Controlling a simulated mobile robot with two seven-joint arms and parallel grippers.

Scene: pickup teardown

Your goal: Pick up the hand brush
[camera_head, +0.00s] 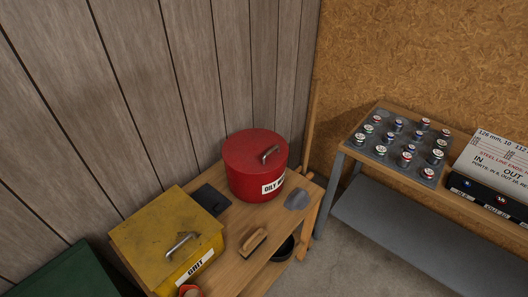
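The hand brush (253,242) lies on a wooden table (230,220), in the middle of the head view's lower half. It has a light wooden back and a dark edge below it. It lies at a slant between a yellow box and the table's front edge. Nothing covers it. Neither of my grippers shows in the head view.
A yellow box marked GRIT (160,232) stands left of the brush, a red lidded can (256,158) behind it. A dark flat piece (210,199) and a grey piece (297,200) lie nearby. A metal-framed bench (352,150) holds several small cylinders at right.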

